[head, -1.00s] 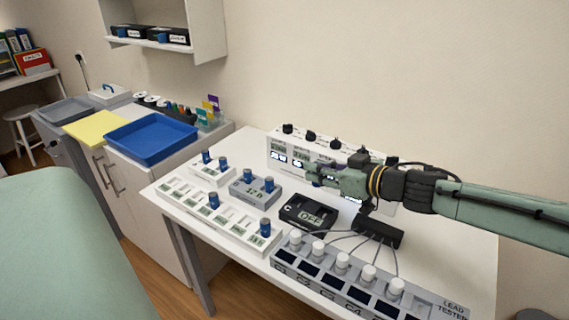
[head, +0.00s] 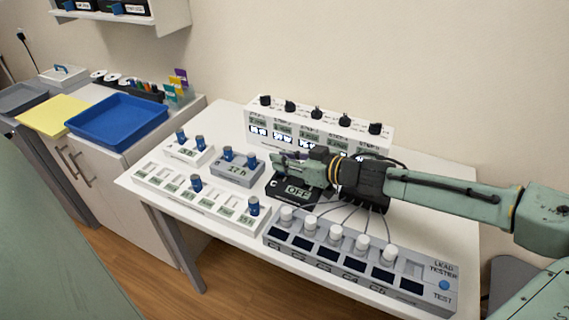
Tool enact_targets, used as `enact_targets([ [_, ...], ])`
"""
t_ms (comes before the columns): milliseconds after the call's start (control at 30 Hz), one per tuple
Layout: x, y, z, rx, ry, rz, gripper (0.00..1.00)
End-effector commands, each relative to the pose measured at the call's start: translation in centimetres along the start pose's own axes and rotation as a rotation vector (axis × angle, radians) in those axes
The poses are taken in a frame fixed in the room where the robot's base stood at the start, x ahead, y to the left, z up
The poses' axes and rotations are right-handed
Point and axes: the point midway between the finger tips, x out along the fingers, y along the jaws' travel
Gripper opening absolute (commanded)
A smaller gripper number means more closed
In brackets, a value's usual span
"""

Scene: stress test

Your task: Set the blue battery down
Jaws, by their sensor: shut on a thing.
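My gripper (head: 283,160) is at the end of the arm reaching in from the right. It is shut, just right of the grey holder (head: 236,174) and above the back of the black OFF device (head: 290,192). The blue battery between its fingers is too small and covered to make out clearly. Two other blue batteries (head: 227,153) stand upright in the grey holder. Two more (head: 253,205) stand in the long white slotted tray (head: 185,193) in front, with several empty slots.
A white panel with black knobs (head: 318,132) stands along the back. The lead tester (head: 360,250) with white knobs fills the front right, and cables run to it from a black box. A blue tray (head: 117,120) is on the cabinet at left. Bare table (head: 228,122) shows at back left.

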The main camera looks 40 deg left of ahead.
Motion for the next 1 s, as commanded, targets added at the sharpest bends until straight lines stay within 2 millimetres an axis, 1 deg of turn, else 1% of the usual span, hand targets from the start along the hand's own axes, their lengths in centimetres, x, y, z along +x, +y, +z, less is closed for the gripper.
enact_targets([
  [100,0.5,0.0,1.4,0.003,0.002,0.0,0.0],
  [200,0.7,0.0,2.0,0.0,0.001,-0.001,0.0],
  [567,0.8,0.1,2.5,0.0,0.0,0.0,0.0],
  [600,0.7,0.1,2.4,-0.001,0.0,0.0,0.21],
  [867,0.7,0.1,2.4,-0.001,0.0,0.0,0.38],
  [1000,0.7,0.1,2.4,-0.001,0.0,0.0,0.39],
])
